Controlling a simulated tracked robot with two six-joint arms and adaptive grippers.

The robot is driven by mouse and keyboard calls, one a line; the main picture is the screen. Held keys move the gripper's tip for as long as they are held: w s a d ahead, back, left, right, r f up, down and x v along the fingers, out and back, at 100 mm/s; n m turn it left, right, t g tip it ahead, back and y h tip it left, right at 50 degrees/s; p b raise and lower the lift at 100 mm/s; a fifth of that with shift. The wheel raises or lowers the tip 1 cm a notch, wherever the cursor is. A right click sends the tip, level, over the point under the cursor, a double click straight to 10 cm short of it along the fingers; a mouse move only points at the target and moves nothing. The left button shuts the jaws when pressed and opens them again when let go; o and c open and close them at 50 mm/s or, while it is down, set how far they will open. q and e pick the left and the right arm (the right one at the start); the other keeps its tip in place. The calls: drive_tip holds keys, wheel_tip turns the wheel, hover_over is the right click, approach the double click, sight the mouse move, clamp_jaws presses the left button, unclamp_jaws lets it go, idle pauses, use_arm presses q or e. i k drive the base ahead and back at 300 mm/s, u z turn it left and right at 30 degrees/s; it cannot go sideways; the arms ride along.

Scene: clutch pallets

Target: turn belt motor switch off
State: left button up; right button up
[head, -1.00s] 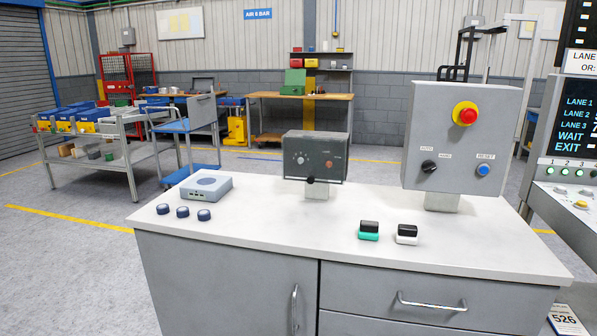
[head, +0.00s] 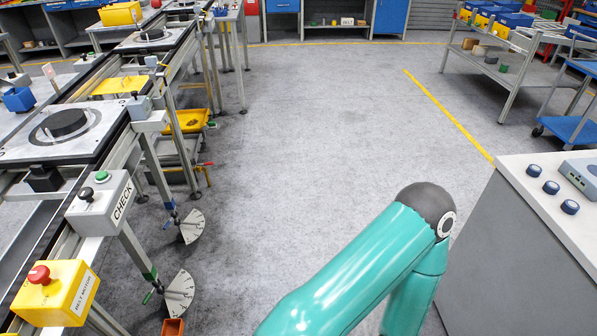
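The belt motor switch is a yellow box (head: 54,294) with a white "BELT MOTOR" label, low at the left edge of the head view. A red knob (head: 39,274) sits on its top. The box is fixed beside the conveyor frame. Which way the switch is set, I cannot tell. One of my teal arms reaches up from the bottom middle and bends down again, well to the right of the box. Neither gripper is in view.
A grey "CHECK" box (head: 103,203) with black and green knobs stands just behind the yellow box. The conveyor (head: 64,140) runs along the left. A white-topped counter (head: 540,200) stands at the right. The floor (head: 310,140) between them is clear.

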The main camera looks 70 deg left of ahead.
sight(40, 274)
drive_tip(key=z, duration=0.1)
drive_tip(key=i, duration=0.8)
drive_tip(key=u, duration=3.1)
drive_tip(key=i, duration=1)
drive_tip(key=u, duration=1.55)
